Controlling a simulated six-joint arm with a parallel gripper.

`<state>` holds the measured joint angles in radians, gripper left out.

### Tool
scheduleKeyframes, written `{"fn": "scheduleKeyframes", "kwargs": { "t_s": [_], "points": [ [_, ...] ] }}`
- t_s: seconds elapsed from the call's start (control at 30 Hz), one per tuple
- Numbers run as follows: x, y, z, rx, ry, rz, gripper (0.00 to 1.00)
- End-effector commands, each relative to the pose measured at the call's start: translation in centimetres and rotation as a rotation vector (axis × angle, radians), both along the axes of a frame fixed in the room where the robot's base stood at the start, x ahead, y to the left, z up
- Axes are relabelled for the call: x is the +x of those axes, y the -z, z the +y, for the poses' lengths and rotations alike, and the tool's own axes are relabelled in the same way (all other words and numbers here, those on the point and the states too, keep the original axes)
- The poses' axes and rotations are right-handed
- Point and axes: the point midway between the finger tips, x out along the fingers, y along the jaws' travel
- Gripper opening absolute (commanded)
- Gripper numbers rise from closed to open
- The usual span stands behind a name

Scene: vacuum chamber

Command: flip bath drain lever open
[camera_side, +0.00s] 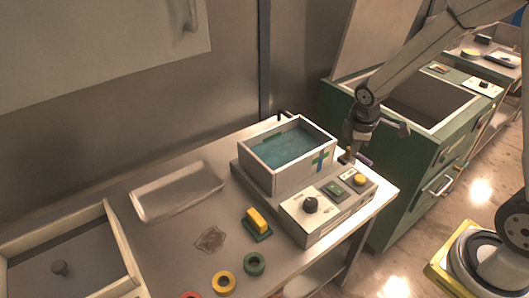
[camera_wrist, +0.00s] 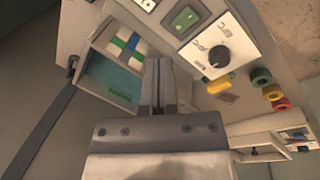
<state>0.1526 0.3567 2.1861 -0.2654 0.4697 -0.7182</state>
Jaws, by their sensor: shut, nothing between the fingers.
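The bath (camera_side: 262,177) is an open pale box filled with blue-green liquid, with a blue-green cross on its front wall. It also shows in the wrist view (camera_wrist: 93,72), left of my fingers. My gripper (camera_side: 350,155) is shut and empty, pointing down close to the bath's right side; its closed fingers (camera_wrist: 159,90) show in the wrist view.
A control panel (camera_side: 325,212) with a black knob, green switch and yellow knob stands before the bath. A yellow-green block (camera_side: 257,223), coloured rings (camera_side: 224,284) and a clear tray (camera_side: 178,191) lie leftward. A green cabinet (camera_side: 395,170) stands close on the right.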

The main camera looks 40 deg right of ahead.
Motion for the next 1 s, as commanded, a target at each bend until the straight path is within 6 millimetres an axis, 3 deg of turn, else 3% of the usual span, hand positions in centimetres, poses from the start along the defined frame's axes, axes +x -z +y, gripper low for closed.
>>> {"fn": "scheduleKeyframes", "kwargs": {
  "t_s": [0.3,0.6,1.0],
  "points": [
    [3.4,2.7,-5.3,-0.111,-0.369,0.129,0.00],
    [5.3,5.0,-9.6,-0.180,-0.651,0.247,0.00],
    [5.7,5.7,-10.9,-0.199,-0.744,0.286,0.00]
  ]
}}
